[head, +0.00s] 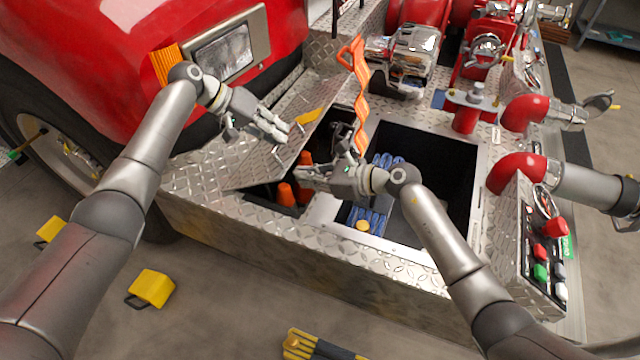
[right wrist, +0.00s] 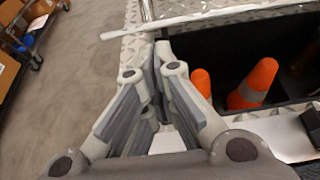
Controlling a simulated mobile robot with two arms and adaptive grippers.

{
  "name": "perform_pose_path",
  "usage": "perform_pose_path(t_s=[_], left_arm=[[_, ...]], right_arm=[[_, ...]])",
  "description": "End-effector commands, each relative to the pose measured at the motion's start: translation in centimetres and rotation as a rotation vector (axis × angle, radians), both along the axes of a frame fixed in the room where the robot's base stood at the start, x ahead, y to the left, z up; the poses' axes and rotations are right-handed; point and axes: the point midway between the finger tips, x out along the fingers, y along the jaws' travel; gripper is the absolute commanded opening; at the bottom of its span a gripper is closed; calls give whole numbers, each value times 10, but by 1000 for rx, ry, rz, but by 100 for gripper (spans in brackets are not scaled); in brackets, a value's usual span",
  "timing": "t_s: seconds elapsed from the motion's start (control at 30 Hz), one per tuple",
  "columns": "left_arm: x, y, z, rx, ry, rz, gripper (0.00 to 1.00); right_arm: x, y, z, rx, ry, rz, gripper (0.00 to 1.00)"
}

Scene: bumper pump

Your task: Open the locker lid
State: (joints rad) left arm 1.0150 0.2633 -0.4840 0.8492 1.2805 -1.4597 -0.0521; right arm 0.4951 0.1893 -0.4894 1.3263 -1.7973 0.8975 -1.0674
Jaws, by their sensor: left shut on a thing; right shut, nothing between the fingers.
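The locker lid (head: 255,150) is a diamond-plate panel on the bumper deck in the head view. It stands partly raised and tilted, with dark compartment space showing beside it. My left gripper (head: 284,132) is shut at the lid's upper face, by a thin bar and a yellow strip (head: 308,117); the exact grip point is too small to make out. My right gripper (head: 300,174) is shut and empty, near the lid's lower edge and over the cone compartment. In the right wrist view its closed fingers (right wrist: 161,52) are beside the compartment rim.
Orange cones (head: 286,194) stand in the compartment and also show in the right wrist view (right wrist: 255,84). An open bin with blue hose (head: 376,218) lies to the right. The red fender (head: 110,60) is close to my left arm.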

Motion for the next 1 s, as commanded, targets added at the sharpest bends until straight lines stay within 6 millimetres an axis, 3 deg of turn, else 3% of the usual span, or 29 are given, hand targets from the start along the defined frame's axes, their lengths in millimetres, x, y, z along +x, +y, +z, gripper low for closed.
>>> perform_pose_path(t_s=[0.9, 0.93, 1.0], left_arm=[[-1, 5, -6, 12, 8, 5, 0], [-1, 5, -6, 12, 8, 5, 12], [-1, 5, -6, 12, 8, 5, 21]], right_arm=[[4, 10, 19, 1, 0, -1, 0], [4, 10, 19, 1, 0, -1, 0], [4, 10, 19, 1, 0, -1, 0]])
